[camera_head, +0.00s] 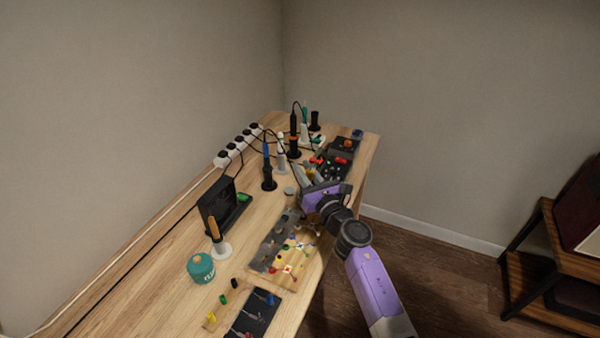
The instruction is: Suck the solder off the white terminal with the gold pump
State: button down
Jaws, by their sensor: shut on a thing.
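My gripper (308,178) is over the right side of the bench, at the end of my purple arm. It is shut on a small gold-coloured thing (312,174), which looks like the gold pump. The purple wrist hides most of it. A wooden board (262,266) with several coloured terminals lies nearer the front, below and left of my wrist. A pale terminal (288,269) with red marks on this board may be the white one. Its solder is too small to make out. My gripper is beyond the board and apart from it.
A black fan box (213,204), an orange-handled tool (213,228) in a white stand and a teal tin (201,268) stand at left. A dark tray (250,316) lies in front. Upright tools in stands (268,182) and a power strip (240,146) crowd the back.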

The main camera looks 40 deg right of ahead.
jog(key=d+r+p, duration=0.1)
jog(key=d, duration=0.5)
jog(key=shift+r, duration=0.3)
jog(key=shift+d, duration=0.2)
dwell(0.3)
